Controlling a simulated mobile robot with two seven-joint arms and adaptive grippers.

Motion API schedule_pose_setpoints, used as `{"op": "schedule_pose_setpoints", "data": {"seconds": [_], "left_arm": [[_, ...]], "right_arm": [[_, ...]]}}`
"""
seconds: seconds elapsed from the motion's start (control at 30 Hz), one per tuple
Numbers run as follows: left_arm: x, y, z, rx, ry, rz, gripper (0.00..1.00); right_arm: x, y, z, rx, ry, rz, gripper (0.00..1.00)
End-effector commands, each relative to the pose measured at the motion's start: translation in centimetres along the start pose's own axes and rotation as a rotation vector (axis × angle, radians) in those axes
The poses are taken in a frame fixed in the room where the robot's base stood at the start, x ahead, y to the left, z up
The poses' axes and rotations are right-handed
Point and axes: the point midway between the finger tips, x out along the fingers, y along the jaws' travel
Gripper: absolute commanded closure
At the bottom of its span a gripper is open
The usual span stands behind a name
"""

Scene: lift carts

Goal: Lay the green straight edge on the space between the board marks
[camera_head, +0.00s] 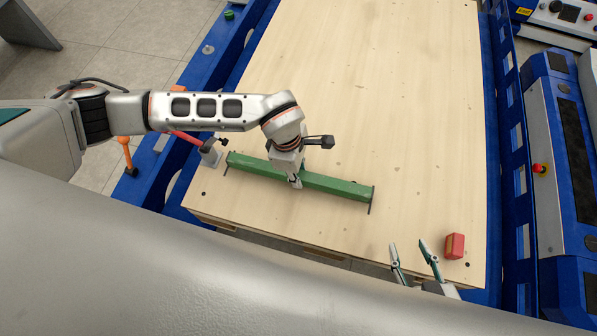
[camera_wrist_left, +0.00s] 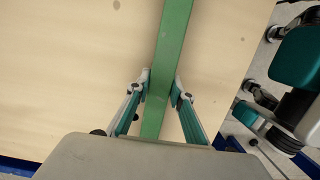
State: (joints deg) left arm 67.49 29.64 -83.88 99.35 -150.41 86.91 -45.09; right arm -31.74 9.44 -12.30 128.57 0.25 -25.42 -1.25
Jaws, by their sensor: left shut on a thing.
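The green straight edge (camera_head: 335,186) is a long bar near the front edge of the wooden board (camera_head: 400,90). My left gripper (camera_head: 296,183) is shut on it around its middle. The left wrist view shows the bar (camera_wrist_left: 172,45) between the two fingers (camera_wrist_left: 160,90). Short dark board marks show at both ends of the bar, one at the left end (camera_head: 226,170) and one at the right end (camera_head: 369,209). The bar spans between them. I cannot tell whether it touches the board. My right gripper (camera_head: 408,246) is open and empty at the front edge.
A red block (camera_head: 454,246) lies on the board's front right corner, near my right gripper. A clamp with a red handle (camera_head: 209,153) stands at the left edge. Blue cart rails (camera_head: 510,150) flank the board. The board's back area is clear.

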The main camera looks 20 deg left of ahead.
Motion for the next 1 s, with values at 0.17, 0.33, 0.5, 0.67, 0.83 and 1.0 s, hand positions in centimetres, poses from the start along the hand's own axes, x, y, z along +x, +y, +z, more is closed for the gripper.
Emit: {"op": "schedule_pose_setpoints", "data": {"seconds": [0.17, 0.33, 0.5, 0.67, 0.83, 1.0], "left_arm": [[0.28, 0.02, 0.01, 0.0, -0.001, 0.001, 1.0], [0.58, 0.02, -0.04, 0.0, -0.001, 0.0, 1.0], [0.89, 0.02, -0.11, -0.001, 0.0, 0.0, 1.0], [0.93, 0.02, -0.12, 0.0, 0.0, 0.0, 0.59], [0.95, 0.0, -0.13, 0.0, 0.0, 0.0, 0.59], [0.78, 0.0, -0.15, 0.0, 0.0, 0.0, 0.59]], "right_arm": [[0.0, 0.0, -0.01, 0.0, 0.0, 0.0, 0.6], [0.0, 0.0, -0.04, 0.0, 0.001, 0.0, 0.6], [-0.02, 0.03, -0.15, 0.0, 0.003, 0.001, 0.6], [-0.04, 0.05, -0.22, 0.0, 0.004, 0.001, 0.6], [-0.04, 0.05, -0.21, 0.0, 0.004, 0.001, 0.6], [-0.04, 0.05, -0.02, 0.001, 0.001, 0.001, 0.6]]}}
